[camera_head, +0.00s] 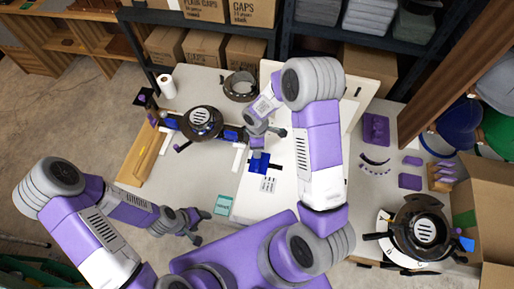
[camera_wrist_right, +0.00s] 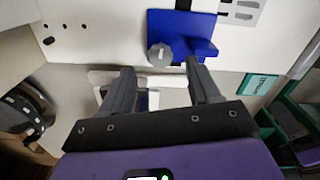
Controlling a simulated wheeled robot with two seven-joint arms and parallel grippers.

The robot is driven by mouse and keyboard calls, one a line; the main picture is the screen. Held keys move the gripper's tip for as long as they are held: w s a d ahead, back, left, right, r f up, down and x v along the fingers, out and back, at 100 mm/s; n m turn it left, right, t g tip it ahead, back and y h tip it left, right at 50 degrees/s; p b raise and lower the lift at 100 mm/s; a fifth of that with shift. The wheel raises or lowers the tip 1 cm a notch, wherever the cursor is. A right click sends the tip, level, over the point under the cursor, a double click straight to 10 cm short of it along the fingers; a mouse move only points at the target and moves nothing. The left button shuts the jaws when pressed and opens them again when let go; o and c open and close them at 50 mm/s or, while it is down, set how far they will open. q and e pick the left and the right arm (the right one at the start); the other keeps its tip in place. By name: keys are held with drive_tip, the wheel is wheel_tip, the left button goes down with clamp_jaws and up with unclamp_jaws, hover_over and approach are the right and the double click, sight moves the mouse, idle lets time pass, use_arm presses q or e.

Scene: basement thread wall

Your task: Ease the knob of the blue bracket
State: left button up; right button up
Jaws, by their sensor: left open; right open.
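The blue bracket (camera_head: 258,163) is on the white panel in the middle of the bench, and it fills the top middle of the right wrist view (camera_wrist_right: 190,28). Its grey ribbed knob (camera_wrist_right: 160,56) is at the bracket's lower left corner there. My right gripper (camera_wrist_right: 160,68) is open, with its fingertips on either side of the knob in the picture; I cannot tell how far the knob is from them. In the head view my right gripper (camera_head: 268,142) is just above the bracket. My left gripper (camera_head: 197,226) is open and empty near the bench's front edge.
A teal card (camera_head: 223,204) and a white slotted plate (camera_head: 268,185) lie near the bracket. A dark round fixture (camera_head: 203,122) with blue parts is on the left. Purple parts (camera_head: 376,128) lie on the right. A cardboard box (camera_head: 490,200) stands far right.

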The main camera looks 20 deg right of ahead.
drive_tip(key=shift+r+p, duration=0.3)
drive_tip(key=shift+r, duration=1.65)
